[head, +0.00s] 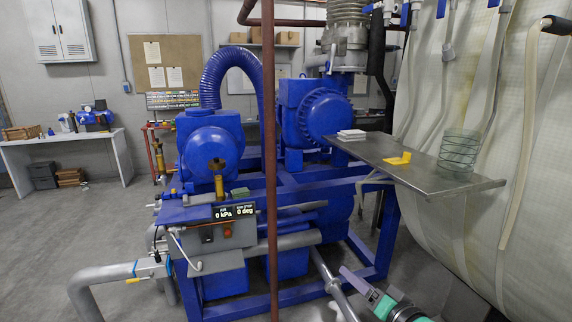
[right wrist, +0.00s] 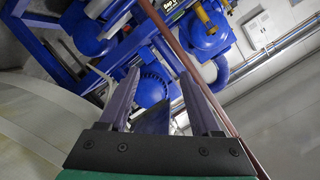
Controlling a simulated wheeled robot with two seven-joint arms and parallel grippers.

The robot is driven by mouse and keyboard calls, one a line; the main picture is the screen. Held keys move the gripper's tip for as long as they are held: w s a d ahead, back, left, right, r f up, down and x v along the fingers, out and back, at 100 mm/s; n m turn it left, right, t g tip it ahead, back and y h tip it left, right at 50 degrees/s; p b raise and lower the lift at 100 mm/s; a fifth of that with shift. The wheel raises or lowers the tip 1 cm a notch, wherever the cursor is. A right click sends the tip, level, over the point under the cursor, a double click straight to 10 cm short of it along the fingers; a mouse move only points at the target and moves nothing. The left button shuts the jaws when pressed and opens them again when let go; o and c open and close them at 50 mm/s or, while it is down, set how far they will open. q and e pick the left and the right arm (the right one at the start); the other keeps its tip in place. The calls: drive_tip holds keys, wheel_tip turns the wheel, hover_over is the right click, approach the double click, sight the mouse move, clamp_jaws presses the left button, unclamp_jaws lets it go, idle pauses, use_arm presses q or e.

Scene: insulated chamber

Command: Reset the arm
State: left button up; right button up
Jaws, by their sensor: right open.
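My right gripper (head: 350,277) shows low in the head view, right of centre, in front of the blue machine's frame. Its arm comes in from the bottom edge, with green and dark parts. In the right wrist view the two purple-grey fingers of the right gripper (right wrist: 157,90) stand wide apart with nothing between them. The blue pump machine (head: 318,115) lies beyond them and also shows in the right wrist view (right wrist: 150,88). My left gripper is in neither view.
A metal shelf (head: 440,180) juts out at right, above my right gripper, holding a wire-like cylinder (head: 458,152), a yellow piece (head: 398,159) and white blocks (head: 351,135). A brown vertical pipe (head: 270,200) stands left of the gripper. Floor at left is open.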

drive_tip(key=s+d+f+n+g+h, duration=0.3)
drive_tip(key=s+f+g, duration=0.2)
drive_tip(key=s+f, duration=0.5)
drive_tip(key=s+d+f+n+g+h, duration=0.25)
drive_tip(key=s+d+f+g, duration=0.2)
drive_tip(key=s+f, duration=0.5)
drive_tip(key=s+f+n+g, duration=0.1)
drive_tip(key=s+f+g, duration=0.25)
drive_tip(key=f, duration=1.75)
drive_tip(key=s+d+f, duration=0.2)
drive_tip(key=s+f, duration=1.3)
drive_tip(key=s, duration=0.3)
drive_tip(key=shift+s+d+f, duration=0.2)
drive_tip(key=shift+f, duration=0.15)
drive_tip(key=shift+n, duration=0.25)
